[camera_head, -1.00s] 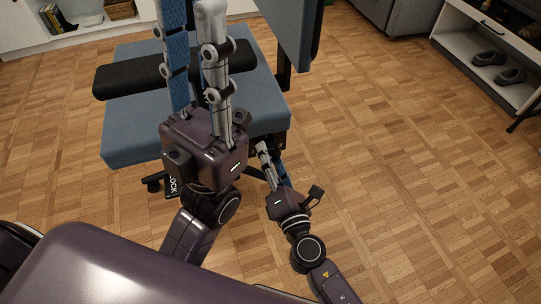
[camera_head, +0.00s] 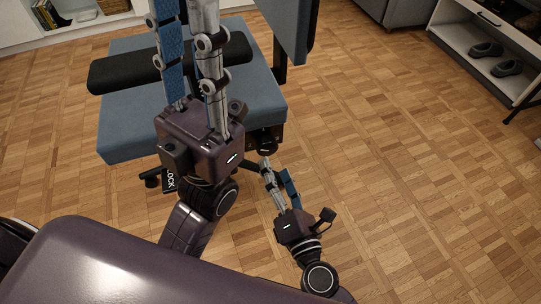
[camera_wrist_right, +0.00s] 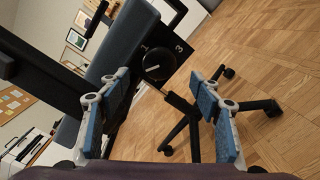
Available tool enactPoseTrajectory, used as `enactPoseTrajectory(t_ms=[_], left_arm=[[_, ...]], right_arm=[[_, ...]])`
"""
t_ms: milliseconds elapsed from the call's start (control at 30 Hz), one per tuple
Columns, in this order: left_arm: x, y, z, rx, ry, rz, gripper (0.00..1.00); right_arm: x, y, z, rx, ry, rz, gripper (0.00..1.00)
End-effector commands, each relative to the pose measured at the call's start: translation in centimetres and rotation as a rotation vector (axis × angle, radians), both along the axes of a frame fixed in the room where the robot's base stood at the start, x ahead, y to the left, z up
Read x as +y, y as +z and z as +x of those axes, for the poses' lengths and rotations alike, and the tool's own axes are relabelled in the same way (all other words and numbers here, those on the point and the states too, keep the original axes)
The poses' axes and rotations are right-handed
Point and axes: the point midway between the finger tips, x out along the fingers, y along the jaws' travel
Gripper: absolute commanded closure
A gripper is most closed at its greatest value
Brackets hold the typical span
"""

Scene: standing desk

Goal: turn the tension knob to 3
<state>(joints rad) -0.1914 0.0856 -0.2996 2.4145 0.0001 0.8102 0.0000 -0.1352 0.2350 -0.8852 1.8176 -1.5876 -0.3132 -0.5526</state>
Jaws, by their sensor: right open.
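The tension knob (camera_wrist_right: 157,64) is a round dark dial with a light pointer line on a black panel under the chair seat. A white 3 (camera_wrist_right: 179,47) is printed to its upper right. In the head view the knob (camera_head: 267,149) is small and dark below the seat's right corner. My right gripper (camera_head: 275,172) is open and empty, just short of the knob. In the right wrist view its fingers (camera_wrist_right: 160,84) stand apart on either side below the knob, not touching it. My left gripper (camera_head: 188,30) reaches over the seat with its fingers apart; their tips are cut off.
The blue office chair seat (camera_head: 118,122) has a black armrest (camera_head: 120,74) on the left and a blue backrest (camera_head: 290,25). Chair legs with casters (camera_wrist_right: 188,125) spread below the knob. A white shelf with shoes (camera_head: 478,68) stands far right. The wooden floor (camera_head: 410,170) between is clear.

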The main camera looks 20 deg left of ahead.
Motion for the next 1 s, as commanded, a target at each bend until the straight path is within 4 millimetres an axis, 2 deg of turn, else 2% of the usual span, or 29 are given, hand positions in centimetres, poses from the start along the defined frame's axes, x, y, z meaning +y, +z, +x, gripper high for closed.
enactPoseTrajectory(t_ms=[100, 300, 1000], left_arm=[[0.0, 0.0, 0.0, 0.0, 0.0, -0.001, 0.75], [0.0, 0.0, 0.0, 0.001, 0.0, -0.001, 0.75], [0.0, 0.0, 0.0, 0.001, 0.0, -0.001, 0.75]], right_arm=[[-1.3, -0.1, -2.0, 0.001, 0.003, -0.003, 0.42], [-2.5, 0.0, -3.7, 0.0, 0.001, -0.001, 0.42], [-2.7, 0.0, -3.9, -0.001, 0.0, -0.001, 0.42]])
